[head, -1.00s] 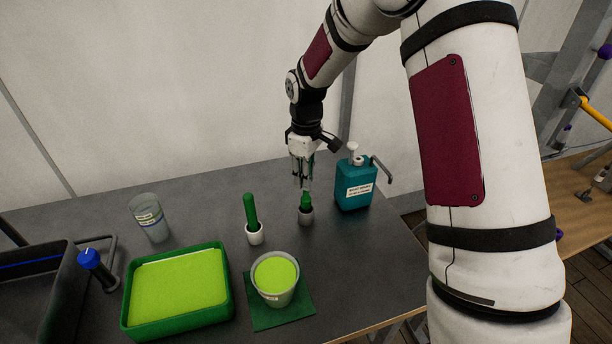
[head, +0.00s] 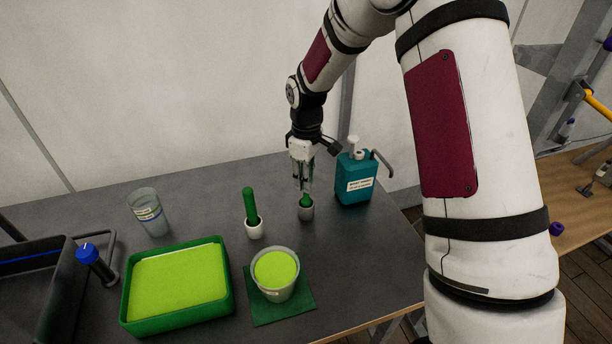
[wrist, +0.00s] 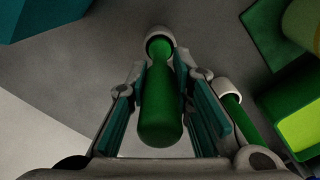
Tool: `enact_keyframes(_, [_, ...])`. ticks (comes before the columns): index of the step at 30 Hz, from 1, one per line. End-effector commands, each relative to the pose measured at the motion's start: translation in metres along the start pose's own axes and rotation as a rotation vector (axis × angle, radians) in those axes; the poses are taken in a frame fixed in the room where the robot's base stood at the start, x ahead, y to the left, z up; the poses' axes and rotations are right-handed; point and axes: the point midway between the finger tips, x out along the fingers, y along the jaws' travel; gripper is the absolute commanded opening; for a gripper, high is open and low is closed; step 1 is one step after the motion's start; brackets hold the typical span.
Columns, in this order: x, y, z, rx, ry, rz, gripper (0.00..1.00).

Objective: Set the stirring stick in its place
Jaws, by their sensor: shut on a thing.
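My gripper (head: 304,186) is shut on a green stick (head: 306,200) with a thick rounded end. The stick stands upright with its lower end in a small grey cup (head: 306,213) on the dark table. In the wrist view the stick (wrist: 161,112) lies between my fingers, and its far end is inside the cup's pale rim (wrist: 158,33). How deep it sits is hidden. A second, similar green stick (head: 250,204) stands in a white cup (head: 254,230) to the left; it also shows in the wrist view (wrist: 240,118).
A teal pump bottle (head: 353,183) stands close to the right of my gripper. A pot of lime-green stuff (head: 274,290) on a green mat (head: 306,305), a green tray (head: 226,302), a clear cup (head: 147,204) and a blue-topped tool (head: 94,262) stand to the left and front.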

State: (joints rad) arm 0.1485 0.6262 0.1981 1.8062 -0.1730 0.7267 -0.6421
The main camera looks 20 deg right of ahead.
Motion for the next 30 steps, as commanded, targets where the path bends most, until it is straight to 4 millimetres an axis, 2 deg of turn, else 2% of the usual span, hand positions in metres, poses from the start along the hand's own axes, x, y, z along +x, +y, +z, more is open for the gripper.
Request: enact_keyframes(30, [0.028, 0.000, 0.000, 0.000, -0.001, 0.000, 0.00])
